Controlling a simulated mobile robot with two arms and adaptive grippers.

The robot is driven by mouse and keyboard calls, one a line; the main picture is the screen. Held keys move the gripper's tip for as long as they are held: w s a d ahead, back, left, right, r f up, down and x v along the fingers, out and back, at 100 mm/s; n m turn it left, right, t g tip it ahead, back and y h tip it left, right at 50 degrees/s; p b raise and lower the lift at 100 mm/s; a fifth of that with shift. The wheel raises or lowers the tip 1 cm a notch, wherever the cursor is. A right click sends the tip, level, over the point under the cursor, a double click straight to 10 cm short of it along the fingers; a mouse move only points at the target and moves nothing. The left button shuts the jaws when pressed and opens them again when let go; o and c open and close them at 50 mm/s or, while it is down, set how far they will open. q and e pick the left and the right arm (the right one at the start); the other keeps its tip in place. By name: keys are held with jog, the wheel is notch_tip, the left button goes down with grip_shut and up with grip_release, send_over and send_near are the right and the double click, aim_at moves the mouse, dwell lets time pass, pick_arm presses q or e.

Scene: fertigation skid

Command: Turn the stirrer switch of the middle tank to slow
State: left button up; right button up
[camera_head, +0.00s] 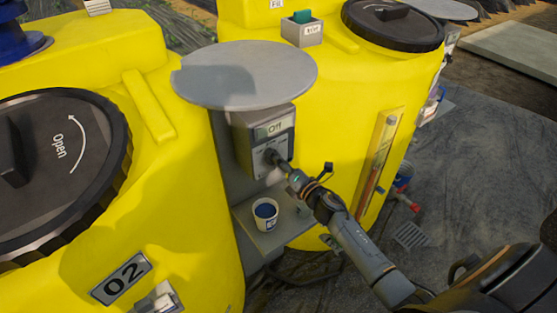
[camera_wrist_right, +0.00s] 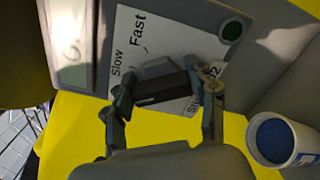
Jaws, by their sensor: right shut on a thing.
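The grey stirrer box (camera_head: 243,150) hangs under a round grey plate, beside the yellow tank marked 02 (camera_head: 122,278). Its small display (camera_head: 275,128) seems to read "Off". My right gripper (camera_head: 276,162) reaches the lower front of the box. In the wrist view the dark switch knob (camera_wrist_right: 163,82) sits between the two fingers of my right gripper (camera_wrist_right: 160,95), which are shut on it. The white dial plate shows "Slow" and "Fast" (camera_wrist_right: 139,30); the rest is partly hidden by the fingers and knob. Where the knob points is unclear. My left gripper is not in view.
A white cup with blue contents (camera_head: 265,212) stands on the grey shelf (camera_head: 245,222) below the box. The round grey plate (camera_head: 245,75) overhangs the box. Another yellow tank (camera_head: 340,100) stands behind.

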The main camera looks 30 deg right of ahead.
jog(key=m, duration=0.6)
jog(key=shift+f+m, duration=0.2)
jog(key=shift+m, duration=0.1)
dwell(0.4)
jog(key=o, duration=1.2)
jog(key=s, duration=0.4)
jog(key=s+d, duration=0.1)
jog(key=s, duration=0.7)
jog(key=shift+d, duration=0.4)
